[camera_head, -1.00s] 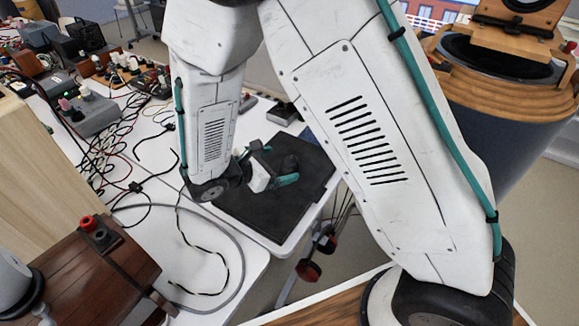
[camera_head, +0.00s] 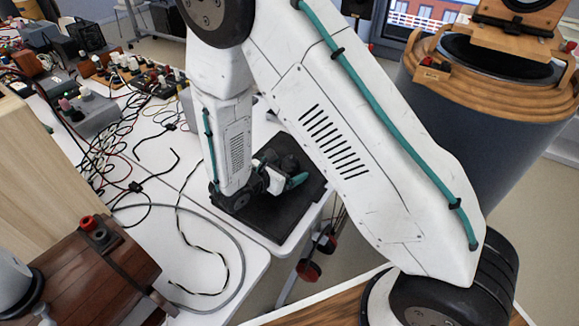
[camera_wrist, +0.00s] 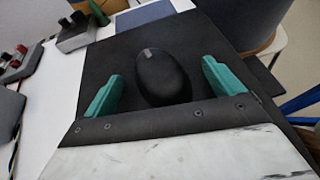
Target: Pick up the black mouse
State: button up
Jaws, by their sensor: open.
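The black mouse (camera_wrist: 162,80) lies on a dark mat (camera_wrist: 200,45) in the wrist view, with a small grey scroll wheel at its far end. My gripper (camera_wrist: 161,85) is open, with one teal finger on each side of the mouse. A gap shows between each finger and the mouse, and how high the fingers are above the mat is hard to judge. In the head view my gripper (camera_head: 283,172) is over the mat (camera_head: 265,220), and the mouse is hard to tell apart from the dark parts there.
The mat lies on a white table (camera_head: 215,265) with loose cables and several electrical devices to the left. A wooden box (camera_head: 85,265) stands at the front left. A large dark speaker-like cylinder with a wooden top (camera_head: 490,130) stands to the right.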

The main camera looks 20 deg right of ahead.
jog(key=c, duration=1.4)
jog(key=shift+r, duration=0.1)
